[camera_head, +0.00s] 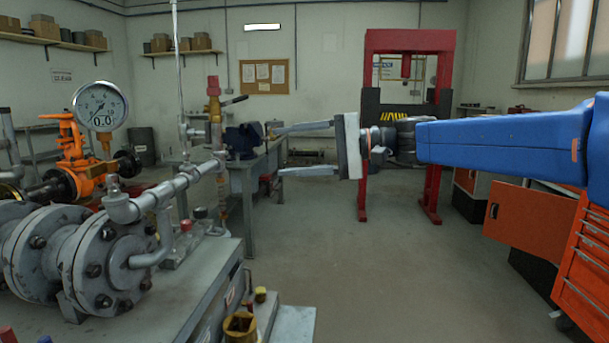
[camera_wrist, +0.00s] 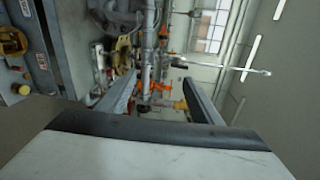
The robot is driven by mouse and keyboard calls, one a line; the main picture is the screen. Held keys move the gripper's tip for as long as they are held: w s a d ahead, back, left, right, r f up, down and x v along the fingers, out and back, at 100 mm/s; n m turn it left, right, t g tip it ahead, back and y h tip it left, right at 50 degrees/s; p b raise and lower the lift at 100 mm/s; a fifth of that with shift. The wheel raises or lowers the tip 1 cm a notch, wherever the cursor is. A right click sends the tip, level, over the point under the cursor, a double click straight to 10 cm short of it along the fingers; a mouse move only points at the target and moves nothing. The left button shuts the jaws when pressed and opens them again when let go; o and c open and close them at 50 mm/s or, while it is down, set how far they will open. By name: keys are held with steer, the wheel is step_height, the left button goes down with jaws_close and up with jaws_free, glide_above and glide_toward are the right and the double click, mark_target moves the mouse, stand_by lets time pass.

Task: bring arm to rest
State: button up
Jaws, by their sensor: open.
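My gripper (camera_head: 278,151) is open in the head view, its two grey fingers pointing left toward the pipework with nothing between them. Behind it my blue arm reaches in from the right edge. In the wrist view the fingers (camera_wrist: 165,95) also stand apart, and pipes show beyond them. An orange gate valve (camera_head: 82,165) stands at the left of the head view, clear of my gripper. A pressure gauge (camera_head: 100,106) in front of it reads 0.0. A grey pipe (camera_head: 170,190) with a flanged body (camera_head: 95,262) runs across the bench.
The grey bench (camera_head: 190,290) fills the lower left. A red press frame (camera_head: 372,130) stands at the back. Orange tool cabinets (camera_head: 585,265) and an orange panel (camera_head: 528,220) are at right. The floor (camera_head: 390,275) in the middle is clear.

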steer(key=s+d+f+t+h, duration=0.1)
steer(key=s+d+f+h, duration=0.4)
steer(key=s+d+f, duration=0.3)
steer(key=s+d+f+n+t+h, duration=0.1)
steer(key=s+d+f+h, duration=0.5)
steer(key=d+f, duration=0.9)
steer(key=s+d+f+t+h, duration=0.1)
steer(key=s+d+f+h, duration=0.4)
steer(key=s+d+f, duration=0.6)
steer(key=shift+s+d+f+n+h, duration=0.3)
steer(key=shift+s+d+f+n, duration=0.15)
steer(key=shift+f, duration=0.4)
steer(key=shift+w, duration=0.1)
